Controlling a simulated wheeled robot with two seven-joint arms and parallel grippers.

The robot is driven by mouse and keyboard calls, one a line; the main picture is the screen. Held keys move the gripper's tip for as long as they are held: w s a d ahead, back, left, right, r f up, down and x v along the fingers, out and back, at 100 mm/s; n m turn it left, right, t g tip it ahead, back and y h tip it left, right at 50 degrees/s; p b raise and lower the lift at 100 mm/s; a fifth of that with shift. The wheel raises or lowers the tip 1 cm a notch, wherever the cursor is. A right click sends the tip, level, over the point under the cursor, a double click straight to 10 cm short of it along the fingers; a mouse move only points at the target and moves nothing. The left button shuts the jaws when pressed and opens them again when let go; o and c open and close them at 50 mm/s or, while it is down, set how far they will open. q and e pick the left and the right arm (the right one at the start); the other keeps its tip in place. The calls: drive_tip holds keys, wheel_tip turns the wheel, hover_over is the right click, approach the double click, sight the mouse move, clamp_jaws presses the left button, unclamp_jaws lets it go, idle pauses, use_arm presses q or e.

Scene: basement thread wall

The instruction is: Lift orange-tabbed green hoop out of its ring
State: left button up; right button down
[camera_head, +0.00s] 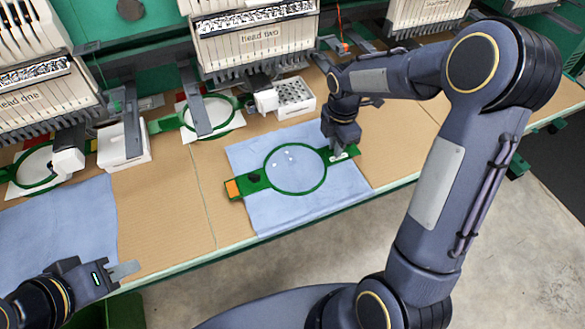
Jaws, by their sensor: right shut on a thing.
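The orange-tabbed green hoop (268,182) lies over a blue cloth (255,215) on the tan table, with its round opening in the middle and its orange tab at the left end. Blue fabric with a few pale spots shows inside the opening. I cannot tell a separate outer ring from the hoop, nor whether there is a gap beneath it. My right gripper (338,153) points down and is shut on the hoop's right end, partly covering it. My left gripper (122,271) is away at the lower left, near the table's front edge; its finger gap does not show clearly.
Embroidery heads (255,40) line the back. Two other green hoops with white fabric, one at the left (36,187) and one at back centre, sit under heads. A white perforated box (294,96) stands behind the hoop. Another blue cloth (60,232) lies left. Bare table separates the cloths.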

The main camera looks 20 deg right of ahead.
drive_tip(key=shift+r, duration=0.25)
drive_tip(key=shift+r+p, duration=1.3)
wheel_tip(320, 180, up, 6)
drive_tip(key=p, duration=0.4)
drive_tip(key=shift+p, duration=0.4)
